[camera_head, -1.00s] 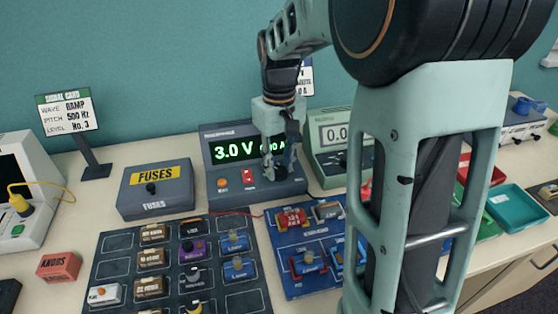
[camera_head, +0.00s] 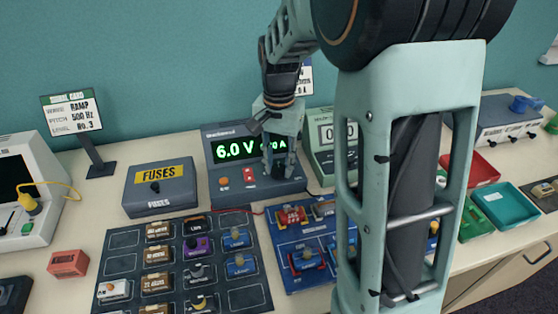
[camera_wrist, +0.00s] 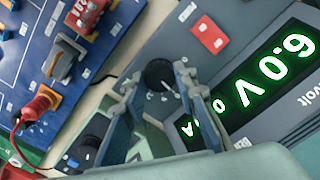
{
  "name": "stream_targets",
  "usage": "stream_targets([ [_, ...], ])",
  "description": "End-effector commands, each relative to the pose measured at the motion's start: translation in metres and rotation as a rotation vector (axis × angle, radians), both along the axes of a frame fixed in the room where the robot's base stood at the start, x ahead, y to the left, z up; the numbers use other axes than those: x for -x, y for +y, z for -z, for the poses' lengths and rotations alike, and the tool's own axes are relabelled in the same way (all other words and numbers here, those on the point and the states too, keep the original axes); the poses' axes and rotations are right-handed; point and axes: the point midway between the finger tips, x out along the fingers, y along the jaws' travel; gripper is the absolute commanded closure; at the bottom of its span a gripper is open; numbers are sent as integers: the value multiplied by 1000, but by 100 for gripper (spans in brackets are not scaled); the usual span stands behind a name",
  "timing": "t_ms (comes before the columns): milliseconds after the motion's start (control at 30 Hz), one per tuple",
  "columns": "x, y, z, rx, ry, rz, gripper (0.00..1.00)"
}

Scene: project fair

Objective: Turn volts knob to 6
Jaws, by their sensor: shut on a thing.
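The power supply (camera_head: 225,192) stands at the back of the table, and its green display (camera_head: 236,149) reads 6.0 V. In the wrist view the display (camera_wrist: 268,72) also shows 6.0 V. The black volts knob (camera_wrist: 159,73) is on the panel below the display, with a white pointer line on it. My gripper (camera_head: 279,171) reaches down to the panel from above. In the wrist view its two fingers stand on either side of the knob, shut on it. In the head view my fingers partly hide the knob and the right end of the display.
A red switch (camera_head: 249,177) and an orange button (camera_head: 223,182) sit left of the knob. A fuse box (camera_head: 158,187) stands to the left, a second meter (camera_head: 321,146) to the right. Boards with component blocks (camera_head: 248,297) lie in front. My arm hides part of the table's right side.

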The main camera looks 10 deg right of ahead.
Motion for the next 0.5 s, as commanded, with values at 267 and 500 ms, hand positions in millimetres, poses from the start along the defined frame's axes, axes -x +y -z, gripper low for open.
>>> stream_targets([
  [267,0,0,-1,1,-1,138,98],
  [500,0,0,0,0,-2,186,98],
])
